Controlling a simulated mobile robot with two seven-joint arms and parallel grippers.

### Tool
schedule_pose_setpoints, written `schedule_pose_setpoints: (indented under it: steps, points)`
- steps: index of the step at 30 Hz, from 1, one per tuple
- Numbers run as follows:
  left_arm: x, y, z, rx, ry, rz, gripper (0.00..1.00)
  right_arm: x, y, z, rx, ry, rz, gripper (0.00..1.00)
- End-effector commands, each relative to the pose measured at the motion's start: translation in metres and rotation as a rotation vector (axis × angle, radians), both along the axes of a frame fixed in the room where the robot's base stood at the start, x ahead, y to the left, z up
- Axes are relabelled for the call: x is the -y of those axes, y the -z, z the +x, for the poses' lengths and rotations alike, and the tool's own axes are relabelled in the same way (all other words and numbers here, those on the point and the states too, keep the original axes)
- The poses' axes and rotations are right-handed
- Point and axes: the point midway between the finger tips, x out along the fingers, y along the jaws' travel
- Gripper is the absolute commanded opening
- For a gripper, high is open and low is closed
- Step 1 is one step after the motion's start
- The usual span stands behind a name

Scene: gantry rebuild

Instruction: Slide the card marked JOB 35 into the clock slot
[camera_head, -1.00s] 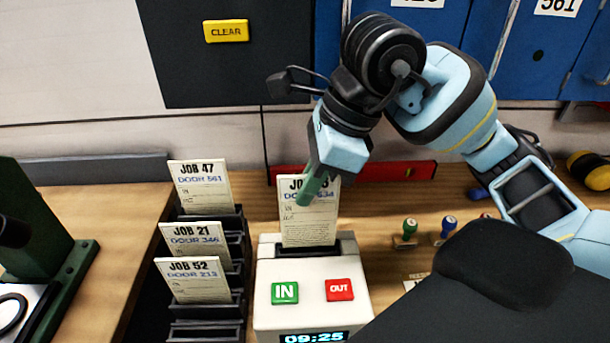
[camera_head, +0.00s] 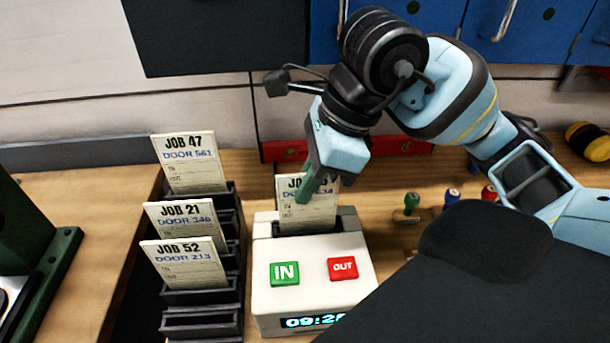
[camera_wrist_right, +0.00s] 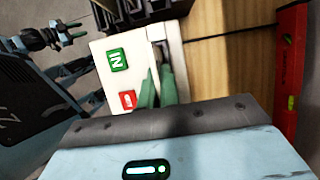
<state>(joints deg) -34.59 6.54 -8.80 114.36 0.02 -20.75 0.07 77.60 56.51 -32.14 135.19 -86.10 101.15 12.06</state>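The card (camera_head: 307,210) stands upright in the slot of the white time clock (camera_head: 313,252), its lower part hidden inside. Its heading is partly covered by a finger; I read "JO" and a door number ending in 34. My right gripper (camera_head: 306,190) is shut on the card's upper part, above the clock. In the right wrist view, the green fingers (camera_wrist_right: 158,90) are at the clock's slot, and the card is seen nearly edge-on. My left gripper (camera_wrist_right: 74,30) appears small at the upper left there, its fingertips apart and empty; the head view does not show it.
A black rack left of the clock holds cards JOB 47 (camera_head: 189,162), JOB 21 (camera_head: 186,225) and JOB 52 (camera_head: 183,266). The clock has a green IN button (camera_head: 284,273) and a red OUT button (camera_head: 342,268). Several stamps (camera_head: 411,203) stand right; a red level (camera_head: 283,150) lies behind.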

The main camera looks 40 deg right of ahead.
Motion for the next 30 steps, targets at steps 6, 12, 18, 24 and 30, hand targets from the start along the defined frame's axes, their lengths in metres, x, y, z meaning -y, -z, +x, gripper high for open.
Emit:
schedule_pose_setpoints:
  steps: [6, 12, 18, 24, 30]
  points:
    - [0.0003, 0.0010, 0.0004, 0.000, -0.001, -0.001, 0.36, 0.0001, 0.0025, -0.0001, 0.001, 0.000, 0.000, 0.00]
    - [0.0009, 0.0008, 0.0005, 0.000, -0.002, -0.002, 0.36, 0.0000, 0.0023, -0.0001, 0.001, 0.000, 0.000, 0.00]
    - [0.0012, 0.0010, 0.0004, -0.001, -0.003, -0.002, 0.36, 0.0000, 0.0023, -0.0001, 0.001, 0.000, 0.000, 0.25]
    - [0.0010, 0.0021, -0.0005, -0.004, -0.003, -0.002, 0.36, 0.0000, 0.0023, -0.0001, 0.001, 0.000, 0.000, 0.29]
    - [0.0009, 0.0022, -0.0008, -0.005, -0.003, -0.002, 0.36, 0.0020, -0.0034, -0.0010, 0.002, 0.001, 0.000, 0.29]
